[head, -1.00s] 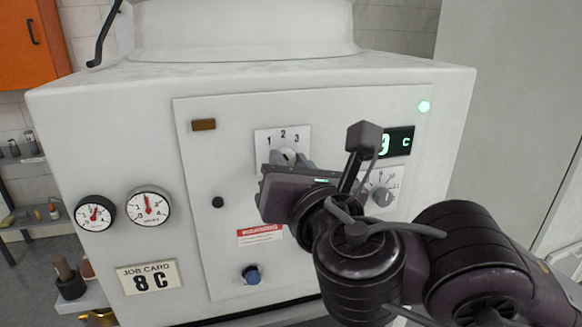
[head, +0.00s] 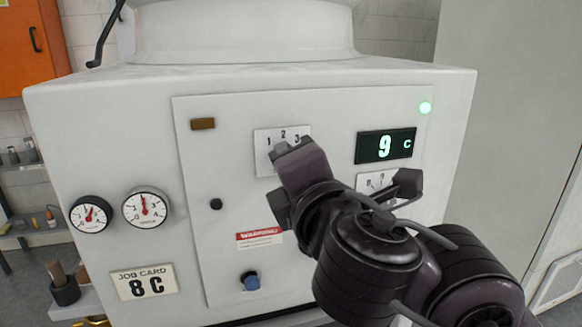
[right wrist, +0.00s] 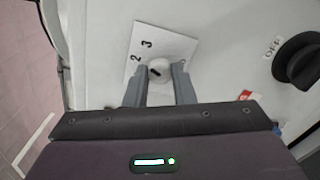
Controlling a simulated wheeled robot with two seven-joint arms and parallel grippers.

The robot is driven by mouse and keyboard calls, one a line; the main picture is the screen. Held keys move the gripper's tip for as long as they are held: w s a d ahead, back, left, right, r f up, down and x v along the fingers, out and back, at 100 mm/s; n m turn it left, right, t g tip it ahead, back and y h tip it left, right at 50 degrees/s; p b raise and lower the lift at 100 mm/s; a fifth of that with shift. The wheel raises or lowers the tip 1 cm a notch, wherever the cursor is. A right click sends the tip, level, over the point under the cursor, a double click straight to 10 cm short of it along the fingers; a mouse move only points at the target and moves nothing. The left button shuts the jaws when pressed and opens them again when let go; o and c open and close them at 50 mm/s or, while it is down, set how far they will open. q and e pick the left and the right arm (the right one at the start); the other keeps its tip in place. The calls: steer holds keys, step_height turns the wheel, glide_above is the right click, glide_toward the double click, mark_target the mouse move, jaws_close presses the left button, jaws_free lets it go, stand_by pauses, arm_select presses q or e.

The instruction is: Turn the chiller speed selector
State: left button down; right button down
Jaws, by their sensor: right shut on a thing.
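The chiller speed selector is a small pale knob (right wrist: 158,72) on a white plate (head: 264,153) marked 1, 2 and 3 on the front panel. My right gripper (right wrist: 161,80) is shut on the knob, one grey finger on each side of it. In the head view my right gripper (head: 287,148) covers most of the knob and the plate's lower right. The knob's pointer setting is hard to tell. A display (head: 386,146) reads 9 C, and a job card (head: 144,281) reads 8 C. My left gripper is not in view.
Beside the selector, a second dial (head: 374,182) is partly behind my right arm. A black knob marked OFF (right wrist: 300,62) is at the right in the wrist view.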

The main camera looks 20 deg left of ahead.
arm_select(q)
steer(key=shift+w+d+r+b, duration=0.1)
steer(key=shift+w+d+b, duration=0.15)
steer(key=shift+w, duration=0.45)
arm_select(e)
steer(key=m, duration=0.4)
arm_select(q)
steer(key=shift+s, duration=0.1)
arm_select(e)
steer(key=shift+m, duration=0.3)
steer(key=c, duration=1.2)
jaws_free()
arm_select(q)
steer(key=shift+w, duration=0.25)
arm_select(e)
steer(key=shift+s, duration=0.1)
